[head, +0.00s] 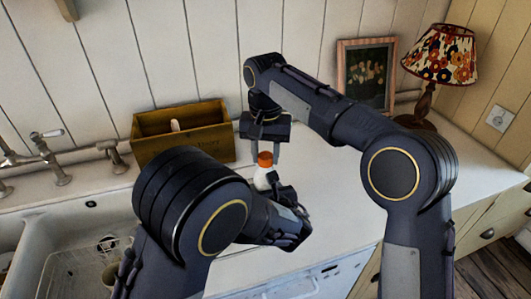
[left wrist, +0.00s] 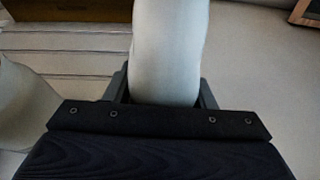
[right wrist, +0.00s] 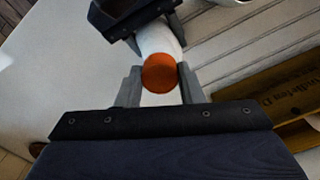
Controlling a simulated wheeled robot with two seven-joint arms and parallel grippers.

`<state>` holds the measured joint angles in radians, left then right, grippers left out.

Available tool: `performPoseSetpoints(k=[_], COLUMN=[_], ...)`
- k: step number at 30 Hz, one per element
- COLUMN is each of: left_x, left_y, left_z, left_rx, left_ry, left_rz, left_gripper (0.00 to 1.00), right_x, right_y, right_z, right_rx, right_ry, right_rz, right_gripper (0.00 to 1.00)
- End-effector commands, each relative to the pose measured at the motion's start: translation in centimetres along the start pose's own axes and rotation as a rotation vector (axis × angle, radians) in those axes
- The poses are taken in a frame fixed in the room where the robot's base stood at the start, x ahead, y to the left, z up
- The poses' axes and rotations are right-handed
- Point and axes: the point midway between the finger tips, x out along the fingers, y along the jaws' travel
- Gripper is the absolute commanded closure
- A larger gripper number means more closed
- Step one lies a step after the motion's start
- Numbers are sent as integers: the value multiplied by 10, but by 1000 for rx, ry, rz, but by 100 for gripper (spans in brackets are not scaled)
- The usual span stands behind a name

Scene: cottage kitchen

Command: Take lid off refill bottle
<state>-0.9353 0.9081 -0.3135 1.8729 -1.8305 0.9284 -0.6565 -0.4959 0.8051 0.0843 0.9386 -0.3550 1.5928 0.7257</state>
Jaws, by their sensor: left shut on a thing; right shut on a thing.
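The refill bottle (head: 262,179) is white and stands upright at the counter, with an orange lid (head: 265,159) on its top. My left gripper (left wrist: 165,92) is shut on the white bottle body (left wrist: 169,45), one finger on each side. In the head view my left forearm partly hides the bottle. My right gripper (head: 265,152) comes from above, its fingers pointing down at the lid. In the right wrist view the orange lid (right wrist: 160,73) sits between the fingers, which are shut on it. I see no clear gap between lid and bottle.
A wooden box (head: 185,139) stands behind the bottle, against the wall. A sink (head: 60,225) with taps lies at the left. A framed picture (head: 366,75) and a lamp (head: 438,62) stand at the back right. The counter (head: 330,215) is clear right of the bottle.

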Motion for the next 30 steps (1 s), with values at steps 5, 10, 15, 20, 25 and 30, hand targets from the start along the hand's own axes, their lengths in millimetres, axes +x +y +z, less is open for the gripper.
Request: performPoseSetpoints(k=[5,10,15,20,25,30], left_x=[0,0,0,0,0,0], left_y=[0,0,0,0,0,0], left_z=[1,0,0,1,0,0], left_rx=[-1,-1,-1,-1,-1,-1], left_ry=[-1,-1,-1,-1,-1,-1], left_rz=[0,0,0,0,0,0], left_gripper=[100,100,100,100,100,100], right_x=[0,0,0,-1,-1,-2], right_y=[0,0,1,0,0,0], right_z=[-1,0,-1,-1,-1,-1], right_rx=[-466,-917,-1367,-1792,-2243,-2629], right_ry=[0,0,-1,1,1,0], right_rz=[0,0,1,0,1,2], right_gripper=[93,93,93,93,93,93])
